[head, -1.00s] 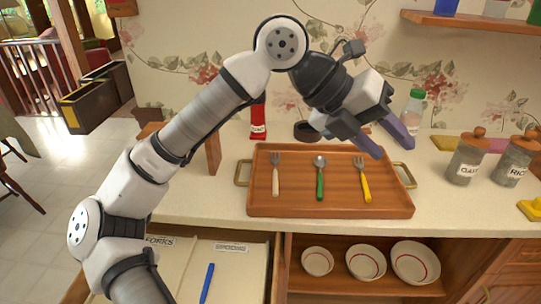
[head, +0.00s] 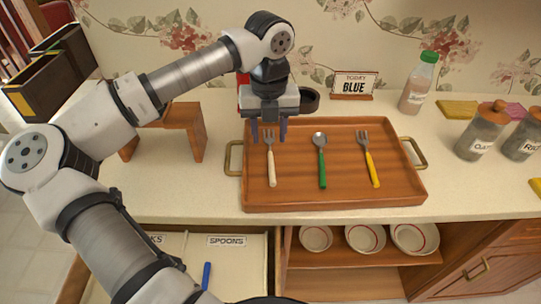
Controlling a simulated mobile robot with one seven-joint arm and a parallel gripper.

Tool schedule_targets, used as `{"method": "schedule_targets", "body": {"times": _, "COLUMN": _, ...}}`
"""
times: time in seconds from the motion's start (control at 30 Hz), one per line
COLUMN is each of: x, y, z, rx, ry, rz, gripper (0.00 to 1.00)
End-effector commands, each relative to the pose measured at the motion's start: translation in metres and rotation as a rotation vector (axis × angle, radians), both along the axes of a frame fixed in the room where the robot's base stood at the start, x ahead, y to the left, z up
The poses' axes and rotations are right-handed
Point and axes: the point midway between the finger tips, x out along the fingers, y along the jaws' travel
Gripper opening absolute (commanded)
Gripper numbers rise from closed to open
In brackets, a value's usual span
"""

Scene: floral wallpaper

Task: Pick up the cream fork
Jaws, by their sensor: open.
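The cream fork (head: 271,167) lies at the left of the wooden tray (head: 330,197), its cream handle toward the front and its metal tines toward the back. My gripper (head: 269,133) points down over the tray's back left, with one finger on each side of the fork's tines in the picture. It is open and empty. I cannot tell how high the fingertips are above the fork. A spoon with a green handle (head: 321,168) lies in the middle of the tray. A fork with a yellow handle (head: 372,168) lies at the right.
A sign reading "TODAY BLUE" (head: 354,86) stands behind the tray. A wooden stand (head: 187,128) is on the left. A bottle (head: 418,88) and jars (head: 481,134) stand on the right. Below, an open drawer (head: 225,255) holds a blue-handled item; bowls (head: 365,238) sit on a shelf.

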Motion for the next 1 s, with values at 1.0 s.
{"method": "schedule_targets", "body": {"times": 1.0, "x": -0.005, "y": -0.005, "z": -0.073, "rx": -0.002, "ry": -0.002, "rz": 0.000, "gripper": 0.28}}
